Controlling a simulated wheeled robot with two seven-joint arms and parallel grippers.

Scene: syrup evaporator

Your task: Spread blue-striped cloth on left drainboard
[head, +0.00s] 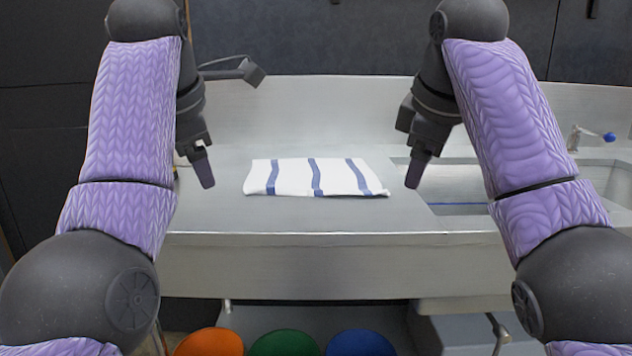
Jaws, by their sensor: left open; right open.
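A white cloth with blue stripes (294,177) lies folded flat on the left drainboard (222,212) of a steel sink unit. My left gripper (203,168) is open and empty, just left of the cloth and apart from it, pointing down. My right gripper (418,170) is open and empty, just right of the cloth near the basin's left edge, also apart from it.
A sink basin (458,208) opens to the right of the drainboard. A tap with a blue handle (608,136) stands at the far right. A steel backsplash (330,112) rises behind. Orange (210,343), green (284,343) and blue (360,343) round items sit below the front edge.

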